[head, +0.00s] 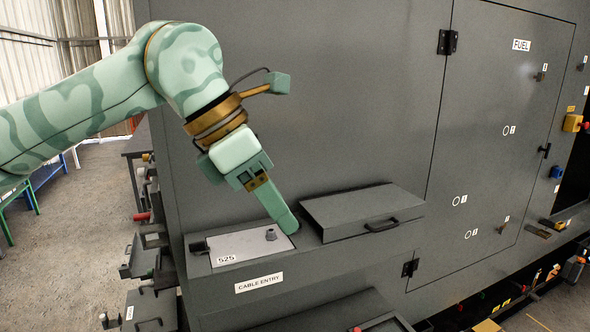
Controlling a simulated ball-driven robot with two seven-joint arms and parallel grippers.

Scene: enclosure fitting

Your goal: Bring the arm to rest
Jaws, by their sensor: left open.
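My left arm comes in from the left, and my left gripper (285,218) points down over the cable entry box. It is open; one pale green finger shows clearly, and the other is hidden or overlapped. The fingertip is at the right side of a light grey plate (240,247) marked 525; I cannot tell whether it touches. A small dark grey fitting (271,235) stands upright on the plate, just left of the fingertip. I see nothing held in the gripper. My right gripper is not in view.
A dark lid (345,204) with a handle sits right of the plate. The box front carries a CABLE ENTRY label (259,283). Behind is a large grey enclosure wall with a FUEL door (490,130). Open drawers (145,255) stick out at lower left.

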